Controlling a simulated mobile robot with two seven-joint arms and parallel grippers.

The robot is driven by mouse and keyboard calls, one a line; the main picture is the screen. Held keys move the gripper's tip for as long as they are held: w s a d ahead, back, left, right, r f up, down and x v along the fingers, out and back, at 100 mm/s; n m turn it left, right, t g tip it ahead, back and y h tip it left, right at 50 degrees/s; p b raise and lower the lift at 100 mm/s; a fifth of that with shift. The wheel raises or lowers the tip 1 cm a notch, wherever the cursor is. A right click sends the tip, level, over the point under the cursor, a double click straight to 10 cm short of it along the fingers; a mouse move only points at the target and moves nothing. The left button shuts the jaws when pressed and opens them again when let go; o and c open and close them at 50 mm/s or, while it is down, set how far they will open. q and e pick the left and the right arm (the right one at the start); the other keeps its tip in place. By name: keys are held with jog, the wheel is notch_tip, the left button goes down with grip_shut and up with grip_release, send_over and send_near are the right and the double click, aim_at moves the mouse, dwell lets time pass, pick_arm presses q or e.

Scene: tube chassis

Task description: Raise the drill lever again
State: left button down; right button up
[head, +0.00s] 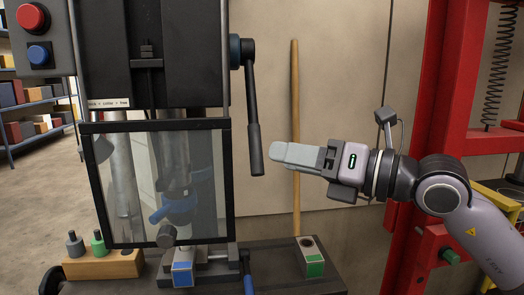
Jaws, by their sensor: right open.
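The drill lever (252,115) is a black arm on a hub with a blue ring, at the right side of the drill press head (150,55). It hangs almost straight down, and its thicker grip end is lowest. My right gripper (276,154) comes in from the right, with its fingertips just right of the grip end. A small gap seems to show between them; depth is hard to judge. The gripper is open and empty, though its fingers overlap in this view. My left gripper is not in view.
A black-framed clear guard (88,185) covers the drill's front. A wooden pole (295,95) leans on the wall behind my gripper. A block with a green label (311,258) and a wooden holder with pegs (100,265) stand on the bench. A red frame (432,110) rises at right.

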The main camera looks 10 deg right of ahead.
aim_at(257, 149)
jog(key=shift+p+x, duration=0.75)
jog(key=shift+x, duration=2.75)
jog(key=shift+w+d+r, duration=0.1)
jog(key=shift+w, duration=0.05)
grip_shut()
